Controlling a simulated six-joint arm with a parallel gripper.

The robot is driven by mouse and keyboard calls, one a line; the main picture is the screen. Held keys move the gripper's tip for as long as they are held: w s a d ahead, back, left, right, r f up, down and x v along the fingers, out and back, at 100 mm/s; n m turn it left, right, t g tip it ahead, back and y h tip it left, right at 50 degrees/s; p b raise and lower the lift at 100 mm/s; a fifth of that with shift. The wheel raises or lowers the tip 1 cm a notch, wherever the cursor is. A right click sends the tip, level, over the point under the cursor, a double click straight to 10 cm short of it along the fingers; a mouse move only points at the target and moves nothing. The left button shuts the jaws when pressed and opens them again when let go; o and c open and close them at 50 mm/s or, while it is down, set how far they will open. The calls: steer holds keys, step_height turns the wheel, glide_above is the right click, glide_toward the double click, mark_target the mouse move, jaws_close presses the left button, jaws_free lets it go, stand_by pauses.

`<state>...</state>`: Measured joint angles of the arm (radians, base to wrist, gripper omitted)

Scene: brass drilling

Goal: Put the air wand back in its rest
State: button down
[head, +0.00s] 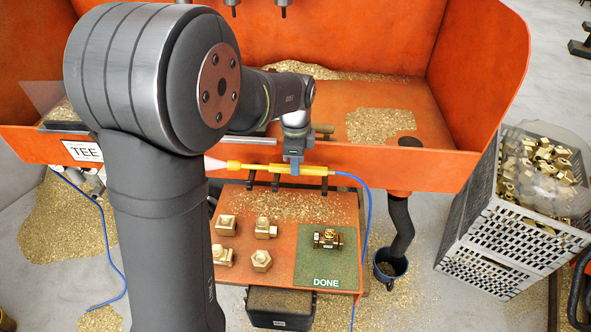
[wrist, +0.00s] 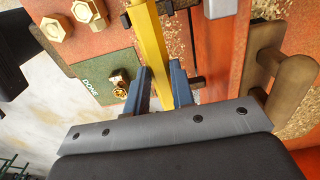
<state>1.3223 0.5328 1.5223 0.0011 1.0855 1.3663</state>
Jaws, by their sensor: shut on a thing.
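The yellow air wand (head: 262,167) lies level along the front wall of the orange tray in the head view. A pale cone shows at its left tip and a blue hose (head: 368,200) leaves its right end. My gripper (head: 294,167) is shut on the wand from above. In the wrist view the wand (wrist: 149,38) runs between the blue fingers of my gripper (wrist: 160,80). Dark prongs of the rest (head: 275,184) stick out from the wall at the wand. They also show beside it in the wrist view (wrist: 166,8). I cannot tell whether the wand touches them.
An orange shelf (head: 232,272) below holds several brass fittings (head: 262,261) and a green DONE mat (head: 340,262) with one valve (head: 328,239). A dark cup (head: 390,268) stands at right, with a crate (head: 500,235) of brass parts beyond. Chips lie in the orange tray (head: 350,95).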

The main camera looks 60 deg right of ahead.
steer(key=shift+f, duration=1.5)
steer(key=c, duration=1.2)
jaws_free()
steer(key=shift+f, duration=0.15)
steer(key=shift+c, duration=0.2)
step_height(320, 180, up, 12)
